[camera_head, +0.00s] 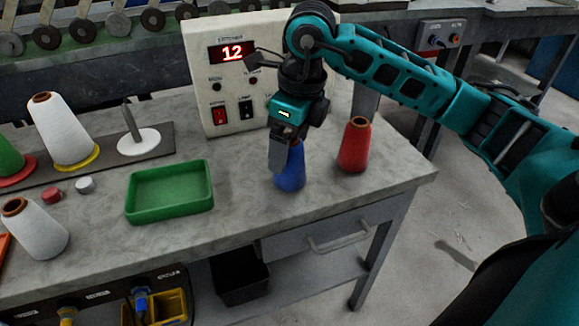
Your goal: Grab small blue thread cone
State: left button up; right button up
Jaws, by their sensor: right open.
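The small blue thread cone (291,175) stands upright on the grey table, right of the green tray. My right gripper (283,155) comes down from above at the cone's top. One finger shows in front of the cone's upper left and hides part of it. The gripper is open; I cannot tell whether it touches the cone. My left gripper is not in view.
A red cone (354,146) stands close to the right of the blue one. The green tray (169,190) lies to the left. A control box (232,72) stands behind. White cones (62,130) are at the left. The table's front edge is near.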

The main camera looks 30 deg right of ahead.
notch_tip(320, 180, down, 2)
jog(key=shift+w+a+f, duration=0.1)
jog(key=shift+w+f, duration=0.05)
jog(key=shift+f, duration=0.05)
jog(key=shift+c, duration=0.4)
jog(key=shift+r, duration=0.1)
jog(key=c, duration=1.2)
